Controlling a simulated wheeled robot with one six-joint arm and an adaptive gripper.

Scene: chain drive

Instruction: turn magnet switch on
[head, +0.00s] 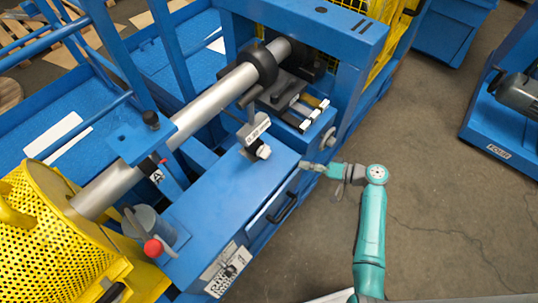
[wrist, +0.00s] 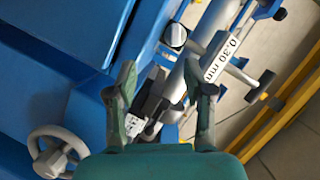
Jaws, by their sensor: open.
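My gripper (head: 310,166) is beside the front corner of the blue machine in the head view. In the wrist view my gripper (wrist: 160,78) has its two fingers spread apart, with nothing held between them. A measuring stand with a white label plate (head: 257,130) and a pale knob (head: 263,152) is on the blue machine, left of my gripper and apart from it. In the wrist view a label plate (wrist: 220,58) reading "0.30 mm" lies beyond the right finger. I cannot tell for certain which part is the magnet switch.
A grey handwheel (head: 331,138) is close to my gripper; it also shows in the wrist view (wrist: 55,150). A steel shaft (head: 215,98) crosses the blue frame. A yellow mesh guard (head: 45,235) stands at lower left.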

